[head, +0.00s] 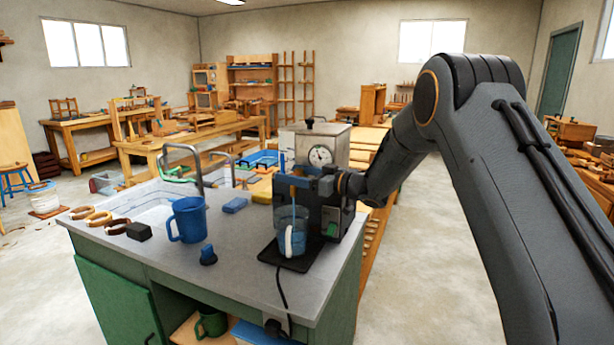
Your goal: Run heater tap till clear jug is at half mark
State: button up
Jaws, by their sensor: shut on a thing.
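The heater, a dark boxy unit (329,222), stands at the right end of the grey counter. A blue piece (299,183) at its upper front looks like the heater tap. My gripper (308,183) reaches in from the right and is shut on this blue piece; the fingertips are small and partly hidden. The clear jug (291,232) stands upright below the tap on a black base.
A blue mug (187,220), a small blue knob-like item (208,255), a black block (138,231) and a blue sponge (235,205) sit on the counter (235,268). A sink with a curved faucet is behind. A metal box with a dial (320,152) stands behind the heater.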

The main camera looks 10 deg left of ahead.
jog(key=shift+s+a, duration=0.1)
jog(key=o, duration=1.5)
jog(key=shift+a, duration=0.1)
jog(key=shift+d, duration=0.2)
jog(key=shift+d, duration=0.5)
jog(key=shift+s+p+v, duration=0.2)
jog(key=shift+p+v, duration=0.45)
jog(key=shift+v, duration=2.75)
jog(key=shift+c, duration=0.2)
